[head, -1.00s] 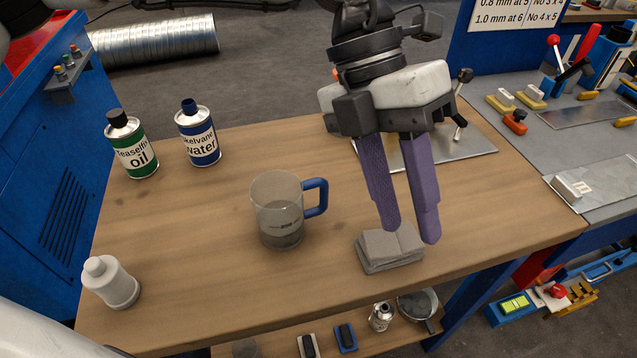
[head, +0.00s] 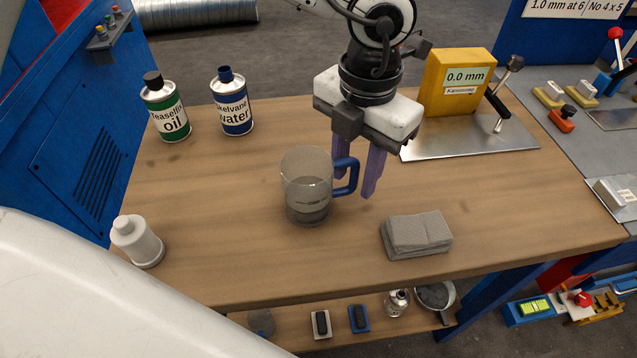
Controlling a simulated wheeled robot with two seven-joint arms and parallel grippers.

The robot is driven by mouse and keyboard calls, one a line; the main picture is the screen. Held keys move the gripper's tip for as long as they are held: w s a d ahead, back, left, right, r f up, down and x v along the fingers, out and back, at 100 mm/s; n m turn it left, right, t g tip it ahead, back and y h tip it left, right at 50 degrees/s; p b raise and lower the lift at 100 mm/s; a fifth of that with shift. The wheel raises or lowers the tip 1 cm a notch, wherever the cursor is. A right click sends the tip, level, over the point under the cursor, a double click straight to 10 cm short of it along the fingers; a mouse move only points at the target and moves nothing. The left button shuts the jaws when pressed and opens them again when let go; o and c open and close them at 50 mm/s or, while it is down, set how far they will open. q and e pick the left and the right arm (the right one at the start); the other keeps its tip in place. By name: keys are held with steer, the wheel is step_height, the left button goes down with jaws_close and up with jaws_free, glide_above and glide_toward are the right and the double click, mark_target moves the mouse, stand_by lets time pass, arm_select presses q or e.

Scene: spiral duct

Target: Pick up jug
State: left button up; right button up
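The jug (head: 306,196) is a clear grey cup with a blue handle (head: 352,178) on its right side. It stands upright on the wooden bench with a dark, greyish fill in its lower part. My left gripper (head: 355,186) points down at the handle, its two purple fingers apart. One finger is partly hidden behind the handle and the other is just right of it. I cannot tell whether either finger touches the handle. My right gripper is not in view.
A green oil can (head: 167,108) and a blue water can (head: 233,102) stand at the back left. A white bottle (head: 137,241) is front left. Folded grey cloths (head: 416,235) lie front right. A yellow gauge (head: 455,82) stands behind my gripper.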

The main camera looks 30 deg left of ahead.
mark_target(352, 184)
arm_select(q)
steer(key=shift+a+f, duration=0.1)
steer(key=shift+f, duration=1.4)
jaws_close()
steer(key=shift+r, duration=0.15)
steer(key=shift+r, duration=4.85)
